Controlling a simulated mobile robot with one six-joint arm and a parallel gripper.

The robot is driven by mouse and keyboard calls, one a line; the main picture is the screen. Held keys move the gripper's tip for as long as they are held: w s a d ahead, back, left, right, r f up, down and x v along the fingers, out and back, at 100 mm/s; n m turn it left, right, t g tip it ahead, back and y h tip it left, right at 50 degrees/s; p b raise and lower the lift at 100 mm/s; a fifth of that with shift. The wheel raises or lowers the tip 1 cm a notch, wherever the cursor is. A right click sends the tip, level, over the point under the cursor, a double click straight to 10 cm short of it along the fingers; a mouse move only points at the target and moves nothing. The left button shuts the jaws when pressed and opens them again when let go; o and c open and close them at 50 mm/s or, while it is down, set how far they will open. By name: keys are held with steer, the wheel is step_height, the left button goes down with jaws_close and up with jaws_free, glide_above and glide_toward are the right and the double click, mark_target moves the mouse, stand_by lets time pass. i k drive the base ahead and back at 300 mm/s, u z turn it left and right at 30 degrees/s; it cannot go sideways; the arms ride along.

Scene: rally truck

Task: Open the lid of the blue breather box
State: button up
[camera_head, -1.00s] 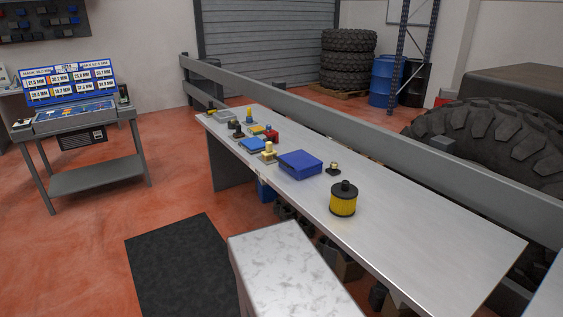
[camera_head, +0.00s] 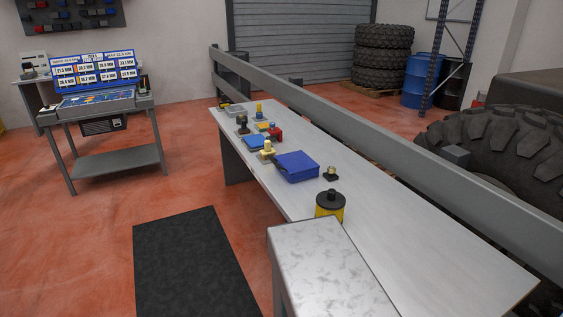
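A blue box (camera_head: 297,166) with a flat top sits near the middle of the long grey workbench (camera_head: 410,243). Its lid looks shut. A smaller, flatter blue item (camera_head: 255,143) lies farther back on the same bench, to its left. The larger box best fits the breather box, though no label on it can be read. My gripper does not show in the view.
A yellow filter with a black cap (camera_head: 330,204) stands on the bench, partly hidden by a mottled grey block (camera_head: 330,265) in front. A small black-based part (camera_head: 330,173) is right of the box. A grey rail (camera_head: 400,135) runs behind. Open floor lies left, with a black mat (camera_head: 190,262).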

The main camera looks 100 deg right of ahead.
mark_target(293, 163)
steer(key=u, duration=0.2)
steer(key=k, duration=0.5)
steer(key=z, duration=1.7)
steer(key=i, duration=1)
steer(key=z, duration=0.1)
steer(key=k, duration=0.5)
steer(key=z, duration=0.05)
